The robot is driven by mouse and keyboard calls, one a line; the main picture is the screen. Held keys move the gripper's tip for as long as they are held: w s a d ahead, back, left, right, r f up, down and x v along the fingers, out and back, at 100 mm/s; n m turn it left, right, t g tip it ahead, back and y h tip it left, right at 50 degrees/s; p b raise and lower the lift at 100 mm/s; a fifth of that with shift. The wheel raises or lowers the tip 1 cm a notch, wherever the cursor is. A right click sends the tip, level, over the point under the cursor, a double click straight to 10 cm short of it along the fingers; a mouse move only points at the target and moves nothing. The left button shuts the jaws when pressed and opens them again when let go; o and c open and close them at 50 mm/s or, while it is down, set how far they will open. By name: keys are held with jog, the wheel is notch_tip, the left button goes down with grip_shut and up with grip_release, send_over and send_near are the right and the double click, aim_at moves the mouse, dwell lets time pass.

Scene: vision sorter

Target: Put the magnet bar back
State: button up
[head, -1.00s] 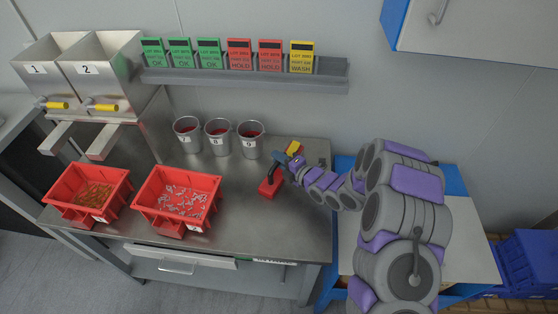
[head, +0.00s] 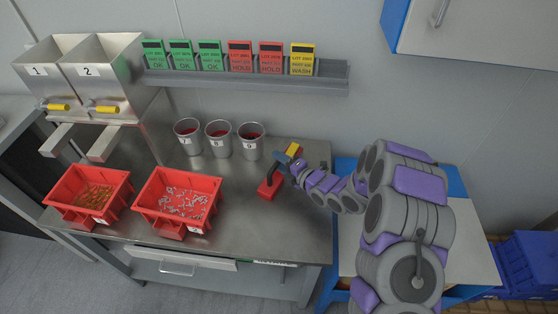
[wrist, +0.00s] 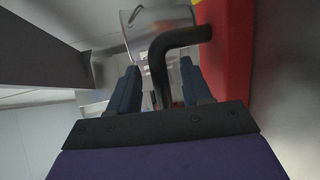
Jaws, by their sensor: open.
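The magnet bar looks to be the red block (head: 268,189) with a dark bent handle, standing on the steel bench right of the cups. In the wrist view its red body (wrist: 224,42) fills the upper right, and the black handle (wrist: 178,42) crosses in front of my fingers. My gripper (head: 284,163) is at the handle, above and right of the red block. In the wrist view my gripper (wrist: 161,88) has its two fingers apart, with the handle's lower end between them. Whether the fingers touch the handle cannot be told.
Three metal cups (head: 219,138) stand behind and left. Two red bins (head: 135,205) (head: 128,187) with small parts sit at the bench's left, below two hoppers (head: 92,75). A wall rail (head: 335,75) holds coloured lot cards. A small yellow piece (head: 293,150) shows beside my gripper.

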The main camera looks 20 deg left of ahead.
jog(key=p+v, duration=0.1)
jog(key=v, duration=1)
jog(key=shift+p, duration=0.3)
jog(key=w+d+r+m+t+h, duration=0.1)
jog(key=w+d+r+m+h, duration=0.1)
jog(key=d+m+h, duration=0.3)
jog(key=w+d+r+m+h, duration=0.2)
jog(key=w+d+h, duration=0.1)
jog(key=d, duration=0.4)
jog(key=s+d+r+m+g+h, duration=0.1)
jog(key=s+d+r+m+h, duration=0.25)
jog(key=d, duration=0.25)
jog(key=s+d+r+m+h, duration=0.2)
jog(key=s+d+r+m, duration=0.1)
jog(key=d+m, duration=0.25)
jog(key=s+d+r+m+g+h, duration=0.1)
jog(key=s+d+r+m+g, duration=0.2)
jog(key=s, duration=0.5)
jog(key=s+d+r+m+g+h, duration=0.1)
jog(key=s+d+r+m+h, duration=0.15)
jog(key=s+m, duration=0.35)
jog(key=s+a+r+m+g+y, duration=0.1)
jog(key=s+r+m+g, duration=0.1)
jog(key=s, duration=0.8)
jog(key=s+a+r+m+g+y, duration=0.1)
jog(key=s+m, duration=0.3)
jog(key=s, duration=0.7)
jog(key=shift+a+r+g+y, duration=0.4)
jog(key=shift+a+g, duration=0.3)
jog(key=shift+g, duration=0.2)
